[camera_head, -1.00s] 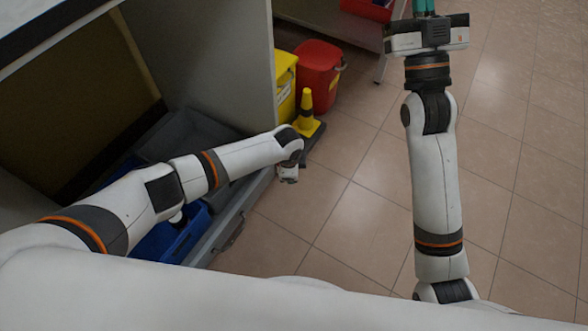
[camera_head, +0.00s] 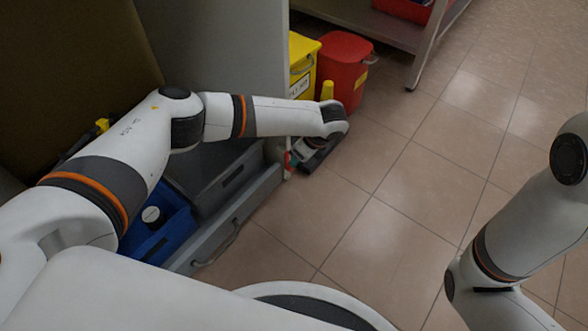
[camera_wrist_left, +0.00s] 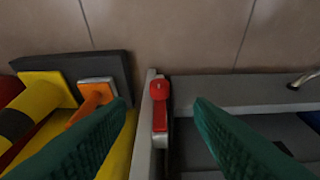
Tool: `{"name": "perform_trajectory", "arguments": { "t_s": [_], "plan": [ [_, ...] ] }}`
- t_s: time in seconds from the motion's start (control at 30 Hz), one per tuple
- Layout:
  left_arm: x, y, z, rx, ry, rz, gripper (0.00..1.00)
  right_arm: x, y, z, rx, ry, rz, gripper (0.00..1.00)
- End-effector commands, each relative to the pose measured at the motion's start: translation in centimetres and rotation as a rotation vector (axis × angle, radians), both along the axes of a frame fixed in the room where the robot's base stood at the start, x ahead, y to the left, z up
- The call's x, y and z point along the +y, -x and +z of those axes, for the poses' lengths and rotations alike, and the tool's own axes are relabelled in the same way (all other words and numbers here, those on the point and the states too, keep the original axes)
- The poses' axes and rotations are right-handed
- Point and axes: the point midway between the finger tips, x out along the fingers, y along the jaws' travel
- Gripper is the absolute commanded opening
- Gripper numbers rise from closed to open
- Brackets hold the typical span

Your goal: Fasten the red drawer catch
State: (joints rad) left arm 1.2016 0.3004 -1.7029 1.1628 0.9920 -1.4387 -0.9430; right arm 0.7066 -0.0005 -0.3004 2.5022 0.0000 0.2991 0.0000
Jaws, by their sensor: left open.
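The red drawer catch (camera_wrist_left: 160,92) shows in the left wrist view at the corner where the grey drawer front (camera_wrist_left: 235,92) meets a pale upright edge. In the head view only a small red bit of the catch (camera_head: 288,164) shows beside my wrist. My left gripper (camera_wrist_left: 162,103) is open. Its two green fingers lie on either side of the catch in the picture, and I see no contact. The drawer (camera_head: 238,212) shows its inside from above, with a blue bin (camera_head: 160,225) and a grey bin (camera_head: 222,172) in it. My right gripper is out of view.
A yellow bin (camera_head: 302,70) and a red bin (camera_head: 345,65) stand beyond the cabinet side. A yellow and black item (camera_wrist_left: 45,100) and an orange piece (camera_wrist_left: 92,100) lie left of the catch.

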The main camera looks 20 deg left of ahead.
Motion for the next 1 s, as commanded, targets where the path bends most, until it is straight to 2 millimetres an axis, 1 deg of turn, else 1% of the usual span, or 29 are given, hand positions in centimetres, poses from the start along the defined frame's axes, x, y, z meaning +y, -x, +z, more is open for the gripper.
{"name": "perform_trajectory", "arguments": {
  "t_s": [0.03,0.1,0.3,0.4,0.57,0.87,0.97,1.0],
  "plan": [
    [0.4,-0.2,-1.9,-0.001,-0.001,0.001,0.48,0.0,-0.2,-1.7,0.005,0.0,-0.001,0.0],
    [1.0,-0.4,-3.2,-0.001,-0.002,0.002,0.48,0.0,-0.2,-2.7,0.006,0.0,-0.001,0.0],
    [2.1,-0.9,-6.1,-0.002,0.001,0.001,0.48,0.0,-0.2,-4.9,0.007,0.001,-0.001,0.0],
    [2.6,-1.0,-7.0,-0.002,0.0,0.001,0.48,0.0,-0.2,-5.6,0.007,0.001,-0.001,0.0],
    [2.9,-1.2,-7.7,-0.002,0.002,0.0,0.48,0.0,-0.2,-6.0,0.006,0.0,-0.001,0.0],
    [2.9,-1.2,-7.7,-0.002,0.002,0.0,0.48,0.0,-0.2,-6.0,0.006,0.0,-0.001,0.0],
    [2.9,-1.2,-7.7,-0.002,0.002,0.0,0.33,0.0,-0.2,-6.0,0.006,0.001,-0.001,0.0],
    [2.9,-1.2,-7.7,-0.002,0.002,0.0,0.27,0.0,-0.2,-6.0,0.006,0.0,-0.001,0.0]
  ]
}}
